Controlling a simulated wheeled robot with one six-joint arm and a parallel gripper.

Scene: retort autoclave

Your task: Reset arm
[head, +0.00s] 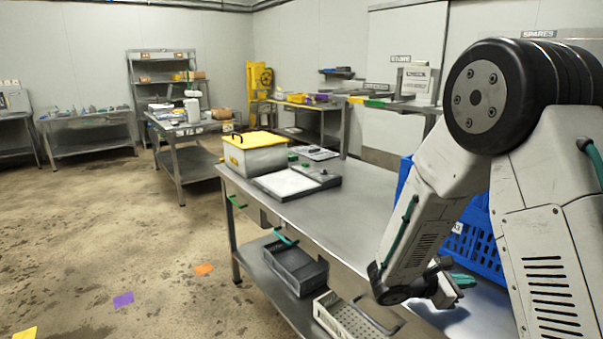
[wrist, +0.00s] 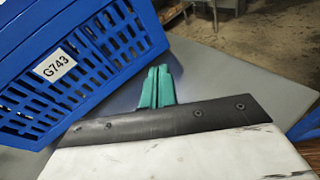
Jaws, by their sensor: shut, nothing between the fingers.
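My gripper's green fingers (wrist: 157,88) are shut together with nothing between them in the wrist view. In the head view my gripper (head: 463,281) is low over the near right part of the steel table (head: 345,205), partly hidden by my own arm. A blue crate (wrist: 75,75) with a G743 label stands close to the left of the fingers in the wrist view. It also shows in the head view (head: 480,235), behind my arm. I cannot tell whether the fingers touch it.
A grey bin with a yellow lid (head: 254,152) and a dark-framed board (head: 290,182) are at the table's far end. A black bin (head: 295,268) and a pale tray (head: 335,318) sit on the lower shelf. The floor (head: 110,225) at left is open, with coloured markers.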

